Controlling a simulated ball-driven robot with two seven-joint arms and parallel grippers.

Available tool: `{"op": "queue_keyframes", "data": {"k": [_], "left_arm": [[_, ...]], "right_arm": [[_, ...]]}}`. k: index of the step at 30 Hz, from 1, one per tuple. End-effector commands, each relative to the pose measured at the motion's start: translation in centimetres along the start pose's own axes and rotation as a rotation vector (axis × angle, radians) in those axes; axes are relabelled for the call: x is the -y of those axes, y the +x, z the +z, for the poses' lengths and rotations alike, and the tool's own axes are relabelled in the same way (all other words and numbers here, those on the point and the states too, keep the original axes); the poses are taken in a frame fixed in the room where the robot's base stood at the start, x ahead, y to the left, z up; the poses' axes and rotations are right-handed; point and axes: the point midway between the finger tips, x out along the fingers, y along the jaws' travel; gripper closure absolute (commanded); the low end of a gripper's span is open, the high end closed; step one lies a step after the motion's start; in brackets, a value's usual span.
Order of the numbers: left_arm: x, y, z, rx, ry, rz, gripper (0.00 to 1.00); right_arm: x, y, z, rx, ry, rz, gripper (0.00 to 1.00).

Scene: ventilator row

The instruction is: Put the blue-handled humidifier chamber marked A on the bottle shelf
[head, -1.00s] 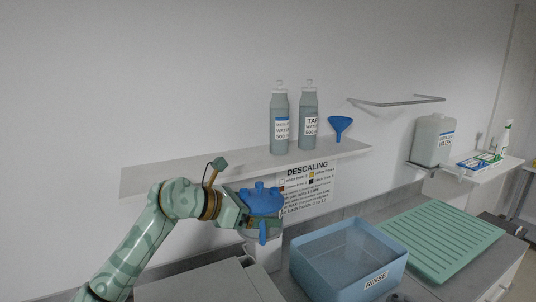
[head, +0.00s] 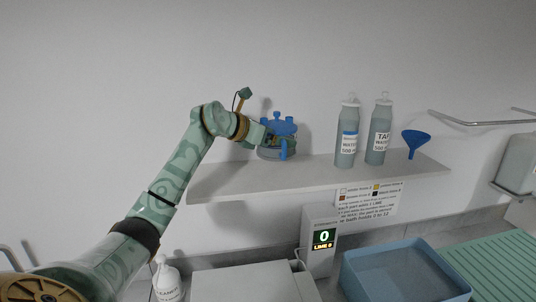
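The humidifier chamber (head: 279,128) has a blue top with ports, a blue handle at its front and a clear grey lower body. It is upright at the bottle shelf (head: 225,181), left of the two bottles. Its base appears at the level of the shelf top; I cannot tell whether it touches. My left gripper (head: 284,142) reaches in from the left at the chamber's handle and appears shut on it, with the fingers partly hidden. No letter A is readable on the chamber. My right gripper is not in view.
Two grey bottles (head: 347,135) and (head: 378,134) and a blue funnel (head: 416,141) stand to the right on the shelf. Below are a display unit reading 0 (head: 321,238), a blue rinse basin (head: 400,252) and a green drainer (head: 500,256). The shelf's left end is clear.

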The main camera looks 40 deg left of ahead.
Motion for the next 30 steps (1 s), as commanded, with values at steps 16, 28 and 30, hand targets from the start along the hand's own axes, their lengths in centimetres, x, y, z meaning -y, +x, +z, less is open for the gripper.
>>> {"op": "queue_keyframes", "data": {"k": [16,28,30], "left_arm": [[-3.0,1.2,-6.3,0.005,-0.002,-0.002,0.49],[-3.1,1.6,-7.3,0.003,0.004,0.0,0.49],[-3.0,1.6,-7.3,0.001,0.002,-0.001,0.0]], "right_arm": [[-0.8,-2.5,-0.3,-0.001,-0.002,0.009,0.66],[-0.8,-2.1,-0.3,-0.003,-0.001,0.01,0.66],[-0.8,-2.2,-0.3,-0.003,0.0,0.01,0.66]]}}
